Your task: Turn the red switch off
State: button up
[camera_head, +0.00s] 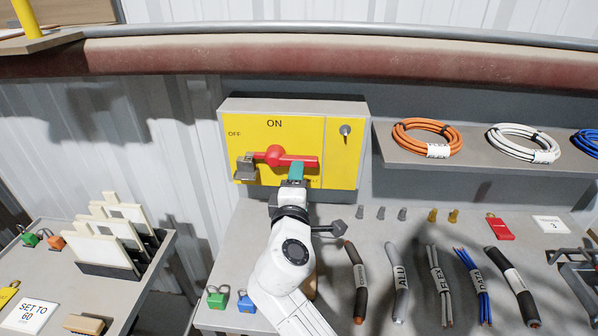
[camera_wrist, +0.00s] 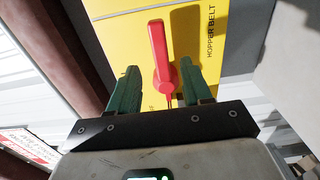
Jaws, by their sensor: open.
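The red switch (camera_head: 277,156) is a rotary handle on a yellow panel (camera_head: 300,135) with "ON" at the top and "OFF" at the left. In the head view its long arm lies about level and points right. The switch also shows in the wrist view (camera_wrist: 158,52), between the fingers. My gripper (camera_head: 296,172) is at the lower edge of the handle, in front of the panel. In the wrist view my gripper (camera_wrist: 160,80) is open, with one green finger on each side of the red handle. I cannot tell whether either finger touches it.
A grey metal block (camera_head: 246,167) sits on the panel left of the handle. A key switch (camera_head: 345,130) is at the panel's right. Cable pieces (camera_head: 398,282) lie on the bench below, and a shelf (camera_head: 470,165) with cable coils is at the right.

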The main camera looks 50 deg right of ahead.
jog(key=shift+v, duration=1.45)
jog(key=s+a+f+m+g+y, duration=0.25)
jog(key=s+f+y, duration=0.3)
jog(key=f, duration=0.35)
jog(key=s+a+f+m+g+y, duration=0.2)
jog(key=s+a+f+m+y, duration=0.25)
jog(key=f, duration=0.45)
jog(key=s+a+f+g+y, duration=0.1)
jog(key=s+a+f+y, duration=0.2)
jog(key=s, duration=0.3)
jog(key=shift+s+a+m+y, duration=0.15)
jog(key=shift+a+m+y, duration=0.3)
jog(key=shift+a, duration=0.25)
jog(key=s+f+g, duration=0.1)
jog(key=s+f, duration=0.1)
jog(key=s, duration=0.1)
jog(key=s+f+g, duration=0.2)
jog(key=s, duration=0.2)
jog(key=s+d+f+g, duration=0.1)
jog(key=s+f, duration=0.1)
jog(key=s, duration=0.1)
jog(key=shift+s+m+g, duration=0.25)
jog(key=shift+s, duration=0.1)
